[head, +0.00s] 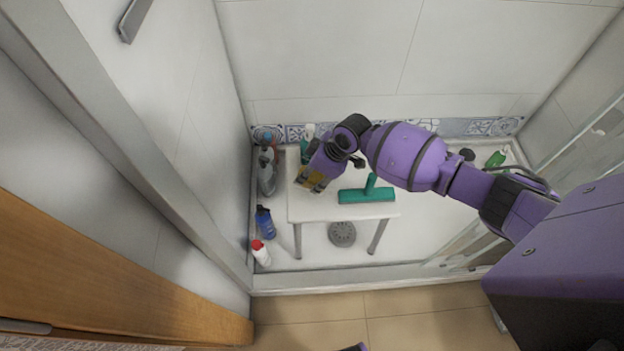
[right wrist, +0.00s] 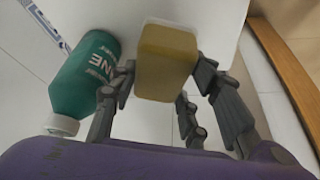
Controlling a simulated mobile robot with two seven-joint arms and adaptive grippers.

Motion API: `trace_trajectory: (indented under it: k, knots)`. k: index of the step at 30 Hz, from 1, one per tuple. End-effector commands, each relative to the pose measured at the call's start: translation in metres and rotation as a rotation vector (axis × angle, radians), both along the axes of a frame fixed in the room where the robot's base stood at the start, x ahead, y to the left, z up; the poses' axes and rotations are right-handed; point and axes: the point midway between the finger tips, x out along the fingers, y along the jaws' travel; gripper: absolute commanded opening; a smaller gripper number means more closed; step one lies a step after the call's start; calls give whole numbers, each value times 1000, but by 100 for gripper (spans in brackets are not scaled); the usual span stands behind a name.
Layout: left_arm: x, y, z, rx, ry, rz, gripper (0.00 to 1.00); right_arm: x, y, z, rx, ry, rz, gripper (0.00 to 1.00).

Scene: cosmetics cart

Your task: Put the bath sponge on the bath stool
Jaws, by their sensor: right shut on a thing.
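The bath sponge (right wrist: 167,62) is a yellow-brown block. In the right wrist view it sits between the fingers of my right gripper (right wrist: 168,88), which is shut on it. In the head view my right gripper (head: 311,180) is over the left part of the white bath stool (head: 308,210), with the sponge mostly covered by the fingers. I cannot tell whether the sponge touches the stool top. My left gripper is not in view.
A teal squeegee-like tool (head: 365,195) lies on the stool's right half. A green bottle (right wrist: 88,75) is left of the sponge in the wrist view. A blue bottle (head: 265,222) and a white bottle with a red cap (head: 261,254) stand left of the stool, near the wall.

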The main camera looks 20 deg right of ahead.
Motion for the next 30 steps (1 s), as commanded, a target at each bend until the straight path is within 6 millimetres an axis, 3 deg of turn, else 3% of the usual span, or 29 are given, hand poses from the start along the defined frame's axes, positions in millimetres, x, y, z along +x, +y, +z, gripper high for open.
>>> trace_trajectory:
  k: [6,14,15,18,30]
  knots:
    - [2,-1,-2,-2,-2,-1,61,1,1,-30,0,3,-1,21]
    - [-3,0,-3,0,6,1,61,2,0,-33,-1,1,-1,21]
    - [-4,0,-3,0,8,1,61,2,0,-33,-1,1,-1,47]
    - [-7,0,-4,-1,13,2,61,2,0,-33,-1,1,-1,61]
    - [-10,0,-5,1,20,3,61,1,-2,-28,-1,-1,0,61]
